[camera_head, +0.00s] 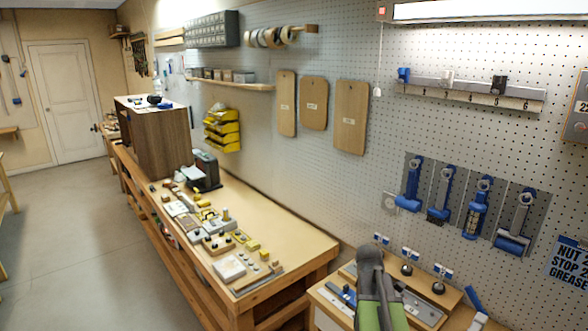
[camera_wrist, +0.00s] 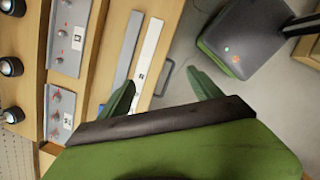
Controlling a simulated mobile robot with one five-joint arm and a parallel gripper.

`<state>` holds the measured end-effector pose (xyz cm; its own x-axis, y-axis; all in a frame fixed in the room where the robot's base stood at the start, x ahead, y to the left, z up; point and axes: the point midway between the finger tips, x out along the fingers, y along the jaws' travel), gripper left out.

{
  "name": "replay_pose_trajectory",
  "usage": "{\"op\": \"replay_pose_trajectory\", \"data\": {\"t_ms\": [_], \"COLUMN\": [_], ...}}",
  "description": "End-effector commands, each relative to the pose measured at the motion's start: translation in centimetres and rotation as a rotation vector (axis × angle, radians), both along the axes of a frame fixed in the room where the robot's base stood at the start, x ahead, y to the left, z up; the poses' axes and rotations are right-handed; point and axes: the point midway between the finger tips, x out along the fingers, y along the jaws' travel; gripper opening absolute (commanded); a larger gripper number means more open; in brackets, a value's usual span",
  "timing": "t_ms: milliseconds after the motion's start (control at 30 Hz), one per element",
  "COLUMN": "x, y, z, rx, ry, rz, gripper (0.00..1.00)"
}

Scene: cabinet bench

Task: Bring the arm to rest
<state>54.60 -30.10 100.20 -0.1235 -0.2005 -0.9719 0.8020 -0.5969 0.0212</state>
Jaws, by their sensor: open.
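My gripper (camera_wrist: 160,78) shows in the wrist view as two green fingers spread apart with nothing between them. It is open, above a wooden bench edge with a white strip and a grey strip beyond the fingers. In the head view my green and dark grey arm (camera_head: 375,285) rises at the bottom, in front of the small bench at the right. The fingers cannot be made out there.
The small bench (camera_head: 327,297) carries metal plates with switches (camera_wrist: 67,35) and dark round knobs (camera_wrist: 11,67). A long workbench (camera_head: 290,240) with many small parts stands left of it. Blue tools (camera_head: 411,187) hang on the pegboard (camera_head: 350,200). The floor (camera_head: 70,230) at left is clear.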

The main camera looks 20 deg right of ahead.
Motion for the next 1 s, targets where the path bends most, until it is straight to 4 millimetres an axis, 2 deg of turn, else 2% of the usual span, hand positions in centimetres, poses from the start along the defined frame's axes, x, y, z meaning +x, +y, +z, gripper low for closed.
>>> {"op": "replay_pose_trajectory", "data": {"t_ms": [33,100,233,300,400,467,600,700,800,1000], "x": [1.5,3.1,4.4,4.4,3.7,3.2,2.6,2.7,2.8,2.8], "y": [4.3,9.7,18.6,22.9,28.2,29.4,30.1,30.3,30.3,30.3], "z": [-0.5,-0.9,-1.4,-1.7,-2.0,-2.0,-2.0,-2.0,-2.0,-2.0], "rx": [0.007,0.022,0.053,0.073,0.107,0.122,0.142,0.14,0.132,0.13], "ry": [-0.016,-0.044,-0.091,-0.115,-0.148,-0.164,-0.189,-0.2,-0.208,-0.21], "rz": [0.027,0.029,-0.024,-0.084,-0.243,-0.376,-0.678,-0.83,-0.909,-0.925], "gripper": [0.74,0.74,0.74,0.74,0.74,0.74,0.74,0.74,0.74,0.74]}}
